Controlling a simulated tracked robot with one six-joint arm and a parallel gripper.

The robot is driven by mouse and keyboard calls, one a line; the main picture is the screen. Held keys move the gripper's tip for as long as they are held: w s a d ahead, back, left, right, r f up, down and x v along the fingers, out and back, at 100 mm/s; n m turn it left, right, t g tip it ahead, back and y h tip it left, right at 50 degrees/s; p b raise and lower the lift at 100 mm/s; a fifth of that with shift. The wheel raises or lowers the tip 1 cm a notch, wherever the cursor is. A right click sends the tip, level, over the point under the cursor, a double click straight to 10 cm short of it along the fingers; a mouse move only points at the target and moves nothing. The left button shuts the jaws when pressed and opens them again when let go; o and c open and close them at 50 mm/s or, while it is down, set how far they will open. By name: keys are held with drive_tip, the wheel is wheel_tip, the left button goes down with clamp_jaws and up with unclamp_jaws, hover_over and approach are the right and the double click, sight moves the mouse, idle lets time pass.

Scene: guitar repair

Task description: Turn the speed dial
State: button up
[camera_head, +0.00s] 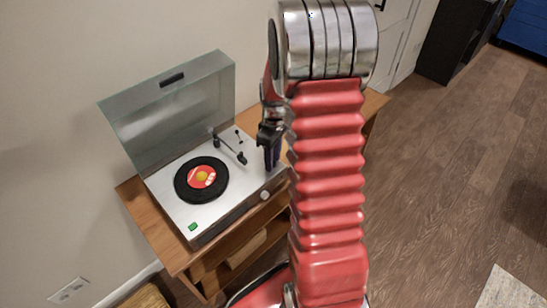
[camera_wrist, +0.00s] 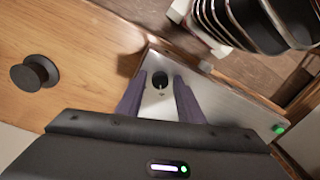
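The turntable (camera_head: 225,198) stands on a wooden cabinet with its clear lid raised and a black record on it. In the wrist view, a small round black dial (camera_wrist: 160,80) sits on the silver top plate, near its corner. I take it to be the speed dial; my arm and gripper hide it in the head view. My gripper (camera_wrist: 160,98) is open, pointing down over that corner, with a purple finger on each side of the dial. It also shows in the head view (camera_head: 273,158). I cannot tell whether the fingers touch the dial.
The tonearm (camera_head: 230,148) lies behind my gripper's left side. A silver knob (camera_head: 264,195) is on the turntable's front, and a green button (camera_head: 192,227) at its front left corner. A black knob-like object (camera_wrist: 35,73) stands on the wood (camera_wrist: 85,60) beside the turntable.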

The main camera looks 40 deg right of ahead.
drive_tip(key=c, duration=0.7)
drive_tip(key=shift+d, duration=0.2)
clamp_jaws()
drive_tip(key=shift+a, duration=0.15)
drive_tip(key=shift+m, duration=0.4)
drive_tip(key=m, duration=1.1)
drive_tip(key=shift+a+t, duration=0.15)
drive_tip(key=shift+t, duration=0.15)
